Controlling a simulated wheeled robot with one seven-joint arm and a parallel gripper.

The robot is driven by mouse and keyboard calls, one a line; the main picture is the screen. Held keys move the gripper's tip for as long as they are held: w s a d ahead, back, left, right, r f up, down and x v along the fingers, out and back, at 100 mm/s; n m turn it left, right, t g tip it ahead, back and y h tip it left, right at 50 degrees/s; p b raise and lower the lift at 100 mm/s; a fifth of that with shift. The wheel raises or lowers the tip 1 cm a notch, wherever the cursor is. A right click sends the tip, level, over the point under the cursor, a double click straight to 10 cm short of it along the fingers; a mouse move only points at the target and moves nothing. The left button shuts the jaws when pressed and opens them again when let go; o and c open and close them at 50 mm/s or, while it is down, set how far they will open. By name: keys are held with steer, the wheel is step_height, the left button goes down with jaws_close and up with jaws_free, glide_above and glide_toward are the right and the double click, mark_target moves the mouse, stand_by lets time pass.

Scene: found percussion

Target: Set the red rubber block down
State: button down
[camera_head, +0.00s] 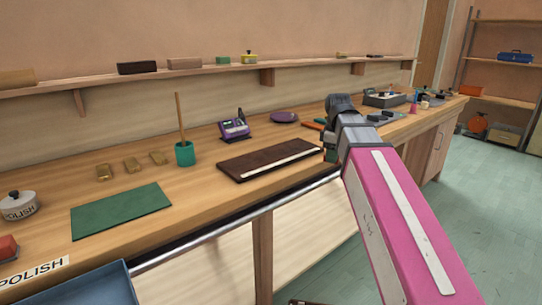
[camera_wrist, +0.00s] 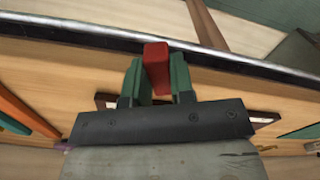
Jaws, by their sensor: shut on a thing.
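The red rubber block (camera_wrist: 156,64) is between the green fingers of my gripper (camera_wrist: 158,84) in the wrist view. My gripper is shut on it, and the block sticks out past the fingertips toward the bench's front rail. In the head view my gripper (camera_head: 330,150) is at the front part of the wooden bench (camera_head: 215,180), just right of a dark brown board with a pale strip (camera_head: 270,158). The block itself is not clearly visible in the head view. I cannot tell whether it touches the bench top.
A metal rail (camera_head: 240,222) runs along the bench front. A green mat (camera_head: 122,210), brass blocks (camera_head: 132,165), a green cup (camera_head: 184,153) and a purple device (camera_head: 234,128) stand left. Another red object (camera_head: 8,247) sits far left by a POLISH label. Orange strips (camera_wrist: 18,112) lie near my gripper.

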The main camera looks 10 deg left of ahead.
steer(key=s+a+r+n, duration=0.3)
steer(key=a+r+n, duration=0.8)
steer(key=a+n, duration=0.2)
glide_above(273, 154)
step_height(273, 154, down, 7)
steer(key=shift+w, duration=0.1)
steer(key=shift+f, duration=2.1)
steer(key=c, duration=1)
jaws_free()
steer(key=shift+f, duration=0.1)
step_height(273, 154, up, 12)
steer(key=shift+r, duration=0.15)
